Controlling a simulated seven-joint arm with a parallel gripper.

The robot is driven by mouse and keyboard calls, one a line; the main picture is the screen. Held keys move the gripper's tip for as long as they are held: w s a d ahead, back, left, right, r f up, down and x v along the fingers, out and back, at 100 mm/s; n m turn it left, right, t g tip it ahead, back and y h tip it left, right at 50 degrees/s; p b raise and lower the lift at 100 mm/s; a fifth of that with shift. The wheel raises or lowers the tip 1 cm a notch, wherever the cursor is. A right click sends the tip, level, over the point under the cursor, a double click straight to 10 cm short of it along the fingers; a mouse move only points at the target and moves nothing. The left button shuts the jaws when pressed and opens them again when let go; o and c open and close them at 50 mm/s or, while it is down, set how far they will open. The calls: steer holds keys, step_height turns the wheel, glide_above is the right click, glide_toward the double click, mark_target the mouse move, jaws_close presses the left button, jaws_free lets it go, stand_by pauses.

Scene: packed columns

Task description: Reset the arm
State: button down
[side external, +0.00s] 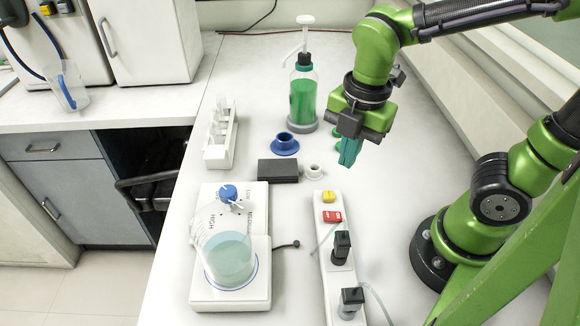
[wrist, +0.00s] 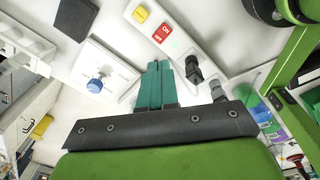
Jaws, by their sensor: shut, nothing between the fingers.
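My gripper (side external: 348,158) hangs above the white bench, to the right of the black box and above the power strip's far end. Its teal fingers are shut together with nothing visible between them. The shut fingers also show in the wrist view (wrist: 156,84), pointing toward the bench, with the power strip beside them. The green arm reaches in from the right and bends down to the gripper. The fingertips appear clear of the objects in view.
A power strip (side external: 329,268) with plugs runs along the bench front. A stirrer hotplate (side external: 205,293) bears a beaker of teal liquid (side external: 229,260). A black box (side external: 277,170), blue flanged piece (side external: 285,145), white rack (side external: 220,140) and green pump bottle (side external: 303,95) stand behind.

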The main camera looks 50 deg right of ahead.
steer(key=d+r+m+t, duration=0.2)
steer(key=r+m+t, duration=0.1)
steer(key=m, duration=0.8)
steer(key=w+d+r+m+t+y, duration=0.1)
steer(key=d+r+m+t, duration=0.2)
steer(key=m, duration=0.9)
steer(key=shift+d+r+m+t+y, duration=0.15)
steer(key=shift+d+m+t+y, duration=0.15)
